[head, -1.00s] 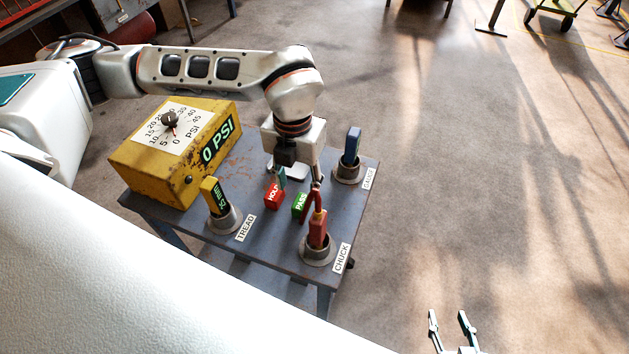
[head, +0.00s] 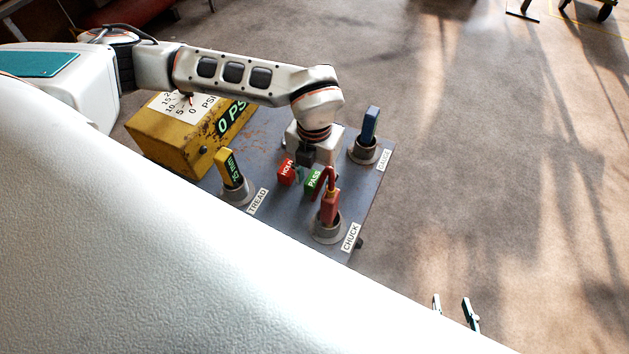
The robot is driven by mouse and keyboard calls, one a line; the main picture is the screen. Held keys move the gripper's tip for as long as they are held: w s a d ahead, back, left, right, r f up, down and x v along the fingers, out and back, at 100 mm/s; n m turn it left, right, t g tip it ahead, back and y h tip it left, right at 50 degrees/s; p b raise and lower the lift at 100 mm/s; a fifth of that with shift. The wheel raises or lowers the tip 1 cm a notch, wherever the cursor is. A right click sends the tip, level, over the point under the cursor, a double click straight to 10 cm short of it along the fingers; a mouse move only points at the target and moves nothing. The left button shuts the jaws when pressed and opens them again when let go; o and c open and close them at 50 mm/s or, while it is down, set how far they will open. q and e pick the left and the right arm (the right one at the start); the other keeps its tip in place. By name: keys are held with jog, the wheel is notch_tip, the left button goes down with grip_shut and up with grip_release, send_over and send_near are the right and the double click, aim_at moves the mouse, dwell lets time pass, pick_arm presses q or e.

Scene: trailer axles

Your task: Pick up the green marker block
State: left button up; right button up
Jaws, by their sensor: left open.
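The green marker block (head: 314,182), labelled PASS, sits on the grey table, right of the red HOLD block (head: 286,172). My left gripper (head: 311,174) points down from above, low over the green block and close to it. Its jaws are open. The fingers are small and partly hidden by the wrist and by nearby objects, so I cannot tell whether they touch the block. My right gripper (head: 454,309) is at the lower right, over the floor and away from the table. Its two fingers are apart with nothing between them.
A red chuck tool (head: 329,208) stands in its holder just in front of the green block. A yellow gauge (head: 232,168) stands in the TREAD holder, a blue one (head: 370,125) at back right. A yellow PSI box (head: 170,140) fills the table's left.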

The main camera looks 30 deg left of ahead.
pick_arm(q)
jog(key=c, duration=1.2)
jog(key=shift+r, duration=0.1)
